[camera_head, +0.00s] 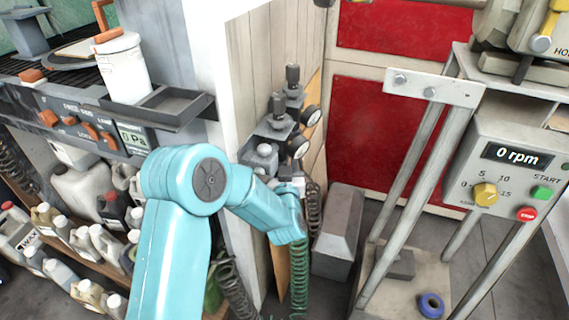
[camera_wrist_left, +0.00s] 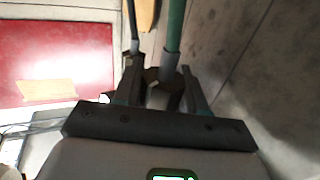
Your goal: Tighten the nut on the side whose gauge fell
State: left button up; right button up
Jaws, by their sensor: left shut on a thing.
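My left gripper (camera_wrist_left: 160,78) is shut on a dark nut (camera_wrist_left: 164,92) at the end of a green hose (camera_wrist_left: 175,25) in the left wrist view. In the head view my left arm reaches to the fittings by the wooden panel, and its fingers are mostly hidden behind it. A green coiled hose (camera_head: 300,272) hangs below there, with a grey coiled hose (camera_head: 315,205) beside it. An upper gauge (camera_head: 311,116) and a lower gauge (camera_head: 299,147) sit on the fittings, turned edge-on, so their readings cannot be told. My right gripper is not in view.
A grey block (camera_head: 338,232) stands on the floor right of the hoses. The control box (camera_head: 515,165) reads 0 rpm, and its metal frame (camera_head: 405,195) stands at the right. A dark tray (camera_head: 166,106) and a 0 Pa display (camera_head: 134,138) are at the left.

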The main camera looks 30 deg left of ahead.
pick_arm(q)
jog(key=shift+n+g+y, duration=0.3)
jog(key=shift+n, duration=0.1)
jog(key=shift+s+a+n+g+y+p, duration=0.25)
jog(key=shift+n+g+y, duration=0.9)
jog(key=shift+n+g, duration=1.05)
jog(key=shift+s+n+g+y+p, duration=0.1)
jog(key=shift+s+n+g+y, duration=0.2)
jog(key=shift+n+g+y, duration=1.8)
jog(key=shift+s+a+n+g+y+p, duration=0.25)
jog(key=shift+n+g, duration=0.85)
jog(key=shift+g, duration=2.2)
jog(key=shift+s+g, duration=0.1)
jog(key=shift+g, duration=0.2)
jog(key=o, duration=1)
jog(key=shift+c, duration=0.2)
jog(key=shift+d, duration=0.1)
